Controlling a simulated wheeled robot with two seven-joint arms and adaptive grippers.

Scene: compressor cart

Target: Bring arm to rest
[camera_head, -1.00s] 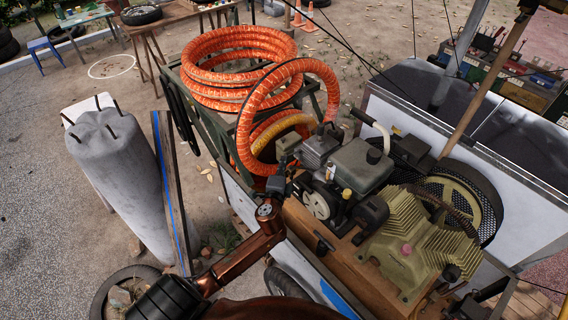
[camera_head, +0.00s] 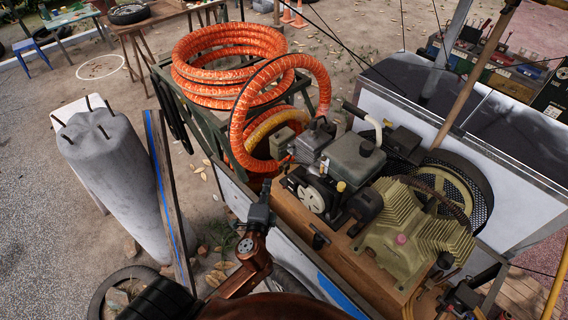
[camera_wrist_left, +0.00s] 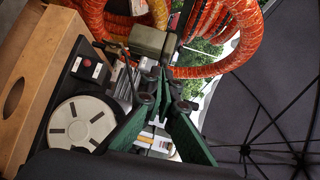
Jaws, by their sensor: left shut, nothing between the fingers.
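My left gripper (camera_head: 264,191) is at the lower middle of the head view, at the left side of the compressor cart. Its fingers (camera_wrist_left: 160,76) show in the left wrist view, closed together with nothing between them. It is apart from the engine (camera_head: 356,160), which sits to its right on the wooden deck (camera_head: 292,212). The engine's round white recoil cover (camera_wrist_left: 82,122) shows at the left of the wrist view. My right gripper is not seen.
The tan compressor pump (camera_head: 418,232) and flywheel (camera_head: 452,190) are on the right. A grey cylinder with rods (camera_head: 110,165) and a plank (camera_head: 168,195) stand left.

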